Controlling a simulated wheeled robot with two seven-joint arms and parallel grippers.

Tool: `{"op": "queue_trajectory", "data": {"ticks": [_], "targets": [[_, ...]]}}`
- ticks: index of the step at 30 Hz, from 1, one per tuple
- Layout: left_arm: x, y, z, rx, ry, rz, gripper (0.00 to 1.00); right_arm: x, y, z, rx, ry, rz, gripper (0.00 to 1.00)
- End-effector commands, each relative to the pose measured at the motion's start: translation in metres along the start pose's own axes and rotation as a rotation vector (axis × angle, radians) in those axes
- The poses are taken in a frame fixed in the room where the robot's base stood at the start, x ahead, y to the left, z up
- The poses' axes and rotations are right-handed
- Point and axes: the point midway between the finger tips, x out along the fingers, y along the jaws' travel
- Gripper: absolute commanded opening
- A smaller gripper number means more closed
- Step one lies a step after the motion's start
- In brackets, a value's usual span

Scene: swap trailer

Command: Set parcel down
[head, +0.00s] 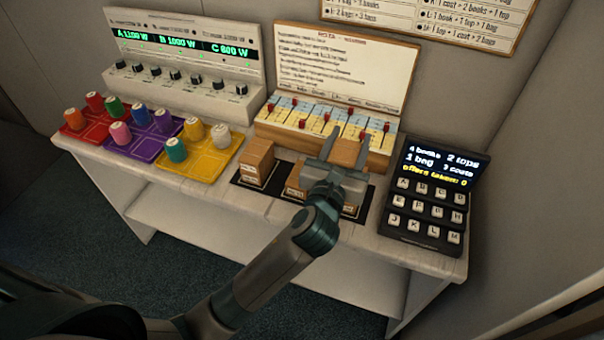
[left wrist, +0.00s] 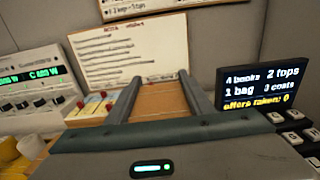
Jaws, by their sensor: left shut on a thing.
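My left gripper (head: 343,150) reaches over the white table (head: 185,187) and is shut on a brown parcel (head: 346,154). In the left wrist view the held parcel (left wrist: 160,101) sits between the two fingers of the left gripper (left wrist: 161,88). The held parcel is near the front of the slider box; I cannot tell whether it touches anything below. A second parcel (head: 257,164) stands on a dark mat (head: 245,183) to the left. Another parcel (head: 294,184) is partly hidden behind my wrist. My right gripper is not in view.
A box with red sliders (head: 290,125) and an upright notice board stands behind. A black keypad with a lit display (head: 425,205) is close on the right. Coloured trays with pegs (head: 208,160) and a white knob panel (head: 190,90) are left. The carpet in front is clear.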

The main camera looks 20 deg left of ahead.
Motion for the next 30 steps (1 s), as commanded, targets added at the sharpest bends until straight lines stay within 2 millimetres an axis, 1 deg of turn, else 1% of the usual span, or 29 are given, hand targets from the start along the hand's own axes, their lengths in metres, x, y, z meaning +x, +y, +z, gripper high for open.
{"op": "queue_trajectory", "data": {"ticks": [9,14,17,27,30], "targets": [[0.0,0.001,0.0,0.0,0.0,0.001,0.21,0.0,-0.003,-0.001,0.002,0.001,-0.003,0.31],[0.004,0.011,-0.007,0.0,0.002,0.002,0.21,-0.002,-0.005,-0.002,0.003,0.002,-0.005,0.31],[0.008,0.024,-0.014,0.001,0.002,0.003,0.21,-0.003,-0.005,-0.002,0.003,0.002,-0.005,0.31],[0.03,0.082,-0.052,0.001,0.003,0.003,0.21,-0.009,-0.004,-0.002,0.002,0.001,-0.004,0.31],[0.036,0.096,-0.061,-0.001,0.003,0.002,0.21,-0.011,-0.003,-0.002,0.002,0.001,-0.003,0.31]]}}
